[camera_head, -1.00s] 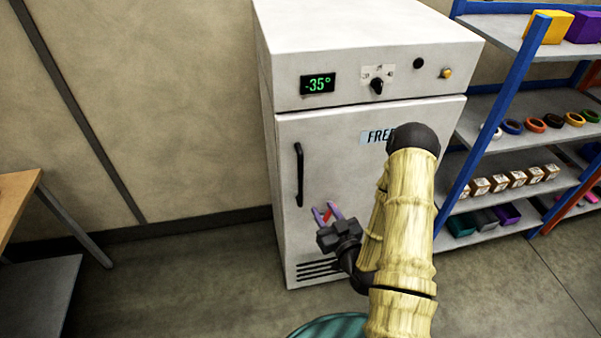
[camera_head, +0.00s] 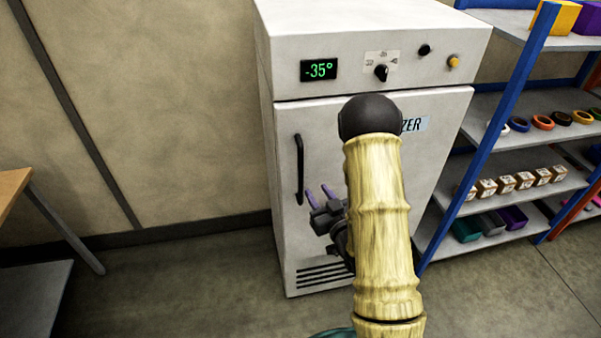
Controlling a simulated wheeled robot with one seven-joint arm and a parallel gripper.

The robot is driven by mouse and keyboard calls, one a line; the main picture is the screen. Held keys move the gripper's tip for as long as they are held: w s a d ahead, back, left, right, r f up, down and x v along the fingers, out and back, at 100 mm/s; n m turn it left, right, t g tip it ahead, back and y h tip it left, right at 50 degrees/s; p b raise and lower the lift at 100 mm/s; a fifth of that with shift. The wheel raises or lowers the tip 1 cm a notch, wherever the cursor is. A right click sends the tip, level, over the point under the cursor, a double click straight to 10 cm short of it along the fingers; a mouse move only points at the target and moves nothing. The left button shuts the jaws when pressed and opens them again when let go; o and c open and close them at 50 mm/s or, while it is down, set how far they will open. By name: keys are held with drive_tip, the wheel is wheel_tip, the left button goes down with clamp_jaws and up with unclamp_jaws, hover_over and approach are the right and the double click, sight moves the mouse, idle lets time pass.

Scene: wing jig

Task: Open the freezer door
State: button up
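The white freezer (camera_head: 375,22) stands against the wall with its door (camera_head: 320,130) closed. A black vertical handle (camera_head: 299,170) is on the left side of the door. My gripper (camera_head: 319,193) is just right of the handle's lower end, in front of the door, with its two purple fingers apart and nothing seen between them. It looks clear of the handle, though its exact depth is hard to judge. My arm hides the middle of the door and part of its label.
A blue-framed shelf rack (camera_head: 482,150) with rolls, small boxes and bins stands close on the freezer's right. A wooden table (camera_head: 14,187) is at the far left. The floor left of the freezer (camera_head: 190,285) is clear.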

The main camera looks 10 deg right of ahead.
sight(302, 167)
drive_tip(key=x, duration=1.2)
drive_tip(key=shift+w+d+r, duration=0.1)
drive_tip(key=shift+w+r, duration=0.15)
clamp_jaws()
